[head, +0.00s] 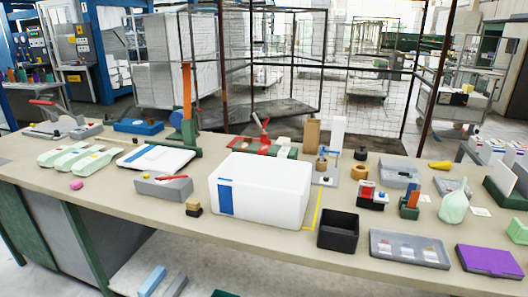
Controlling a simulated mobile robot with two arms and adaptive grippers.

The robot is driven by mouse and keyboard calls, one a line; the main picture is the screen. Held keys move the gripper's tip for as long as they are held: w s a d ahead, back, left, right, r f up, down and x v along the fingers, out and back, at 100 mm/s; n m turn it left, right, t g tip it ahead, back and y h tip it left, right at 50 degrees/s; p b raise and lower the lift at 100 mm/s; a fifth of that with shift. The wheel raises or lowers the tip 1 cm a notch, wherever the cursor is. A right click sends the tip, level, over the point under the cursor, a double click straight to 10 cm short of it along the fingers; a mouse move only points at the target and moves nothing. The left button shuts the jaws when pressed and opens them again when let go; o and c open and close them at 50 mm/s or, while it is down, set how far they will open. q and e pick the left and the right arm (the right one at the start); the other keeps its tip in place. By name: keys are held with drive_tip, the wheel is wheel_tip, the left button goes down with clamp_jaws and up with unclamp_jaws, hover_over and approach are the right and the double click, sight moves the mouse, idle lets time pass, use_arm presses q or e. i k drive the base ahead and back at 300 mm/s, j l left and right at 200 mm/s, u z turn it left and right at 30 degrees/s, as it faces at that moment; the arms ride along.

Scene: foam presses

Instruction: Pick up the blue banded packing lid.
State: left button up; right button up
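The blue banded packing lid (164,160) is a flat white slab with a blue stripe near its left end. It lies on the workbench (120,200), left of the middle. A white foam box (275,195) with a matching blue band stands to its right, with a gap and some items between them. Neither of my grippers is in the head view.
Pale green cartons (78,155) lie left of the lid. A green press with an orange lever (187,100) stands close behind. The bench's front left is mostly clear.

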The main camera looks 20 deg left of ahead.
sight(168, 160)
drive_tip(key=u, duration=1.3)
